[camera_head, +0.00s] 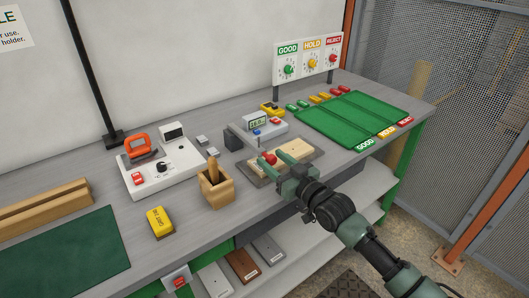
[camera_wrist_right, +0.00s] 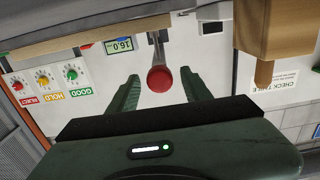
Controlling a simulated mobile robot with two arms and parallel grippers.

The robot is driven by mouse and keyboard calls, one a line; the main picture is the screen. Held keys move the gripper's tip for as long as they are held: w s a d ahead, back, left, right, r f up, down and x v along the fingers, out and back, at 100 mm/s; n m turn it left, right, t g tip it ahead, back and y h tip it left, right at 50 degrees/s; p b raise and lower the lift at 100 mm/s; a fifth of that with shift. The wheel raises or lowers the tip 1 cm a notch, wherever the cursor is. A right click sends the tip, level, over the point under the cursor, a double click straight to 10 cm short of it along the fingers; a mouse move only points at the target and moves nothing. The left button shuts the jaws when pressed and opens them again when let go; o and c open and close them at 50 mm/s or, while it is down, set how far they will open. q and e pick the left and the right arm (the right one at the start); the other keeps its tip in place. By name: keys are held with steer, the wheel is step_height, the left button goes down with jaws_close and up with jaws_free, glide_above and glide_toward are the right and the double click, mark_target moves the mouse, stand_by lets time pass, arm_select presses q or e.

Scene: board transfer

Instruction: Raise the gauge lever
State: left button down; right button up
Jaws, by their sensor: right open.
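The gauge lever's red knob (camera_head: 269,158) shows over the gauge's front, and in the wrist view its red round end (camera_wrist_right: 159,79) sits on a grey metal arm (camera_wrist_right: 154,45). My right gripper (camera_head: 274,162) is open, with its green fingers on either side of the knob. In the wrist view there is a visible gap between the knob and each finger. The gauge's display (camera_head: 258,122) stands behind, and in the wrist view it reads about 16.0 (camera_wrist_right: 122,44). A light wooden board (camera_head: 306,151) lies on a grey plate below the lever. My left gripper is out of view.
A wooden holder (camera_head: 217,188) and a white tester with an orange handle (camera_head: 160,172) stand to the left. A yellow block (camera_head: 159,223) lies nearer the front. A green tray (camera_head: 352,119) and a GOOD/HOLD/REJECT sign (camera_head: 307,56) are to the right.

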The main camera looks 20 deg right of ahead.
mark_target(265, 153)
steer(key=x, duration=0.4)
jaws_close()
stand_by(1.4)
